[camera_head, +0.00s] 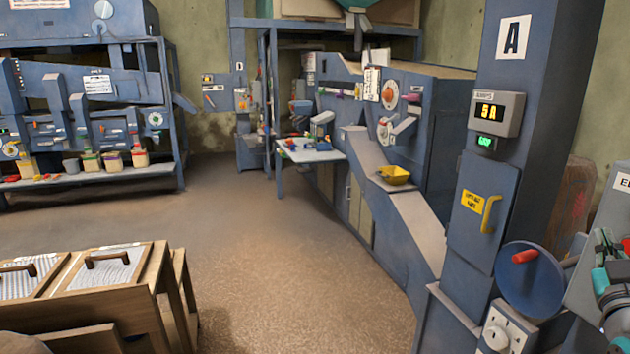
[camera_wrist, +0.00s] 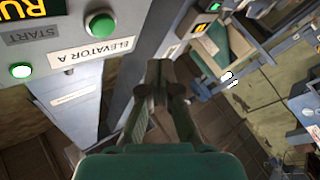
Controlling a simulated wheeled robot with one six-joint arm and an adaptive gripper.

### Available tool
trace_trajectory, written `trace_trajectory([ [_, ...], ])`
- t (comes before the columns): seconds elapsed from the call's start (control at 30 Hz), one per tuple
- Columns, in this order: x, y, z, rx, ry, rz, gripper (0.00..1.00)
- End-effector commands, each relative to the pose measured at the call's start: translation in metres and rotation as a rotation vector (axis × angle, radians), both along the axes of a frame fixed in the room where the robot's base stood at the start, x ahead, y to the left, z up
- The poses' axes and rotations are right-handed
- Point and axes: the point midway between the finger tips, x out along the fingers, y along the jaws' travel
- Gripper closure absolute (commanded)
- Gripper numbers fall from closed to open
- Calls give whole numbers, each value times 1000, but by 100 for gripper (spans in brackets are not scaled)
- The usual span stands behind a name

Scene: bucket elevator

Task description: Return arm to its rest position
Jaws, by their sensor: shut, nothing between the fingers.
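My gripper (camera_wrist: 160,85) is in the wrist view, its two dark fingers shut together with nothing between them. Left of it is a grey control panel (camera_wrist: 78,22) with a green button (camera_wrist: 101,24), a lit green lamp (camera_wrist: 21,71), a START label and an ELEVATOR A label (camera_wrist: 92,53). The fingers appear apart from the panel. In the head view part of my teal and grey arm shows at the right edge, close to a partly cut-off panel (camera_head: 603,225); the fingertips cannot be made out there.
A blue column (camera_head: 533,100) marked A carries a display (camera_head: 497,113) reading 5A, and a handwheel (camera_head: 530,283) is at its foot. A yellow scoop-like container (camera_head: 394,175) sits on the sloping chute. The middle floor is clear.

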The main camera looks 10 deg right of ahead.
Motion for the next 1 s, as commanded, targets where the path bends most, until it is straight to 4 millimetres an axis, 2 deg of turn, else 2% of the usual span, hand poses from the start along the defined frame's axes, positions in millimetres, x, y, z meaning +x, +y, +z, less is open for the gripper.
trace_trajectory([
  [0.03, 5, 10, -19, 21, 7, 19, 100],
  [0.2, 16, 53, -83, 90, 18, 89, 100],
  [0.47, 12, 126, -171, 193, 40, 193, 100],
  [0.6, 0, 167, -213, 245, 58, 247, 100],
  [0.77, -21, 213, -255, 304, 82, 307, 100],
  [1.0, -66, 277, -306, 386, 126, 395, 100],
])
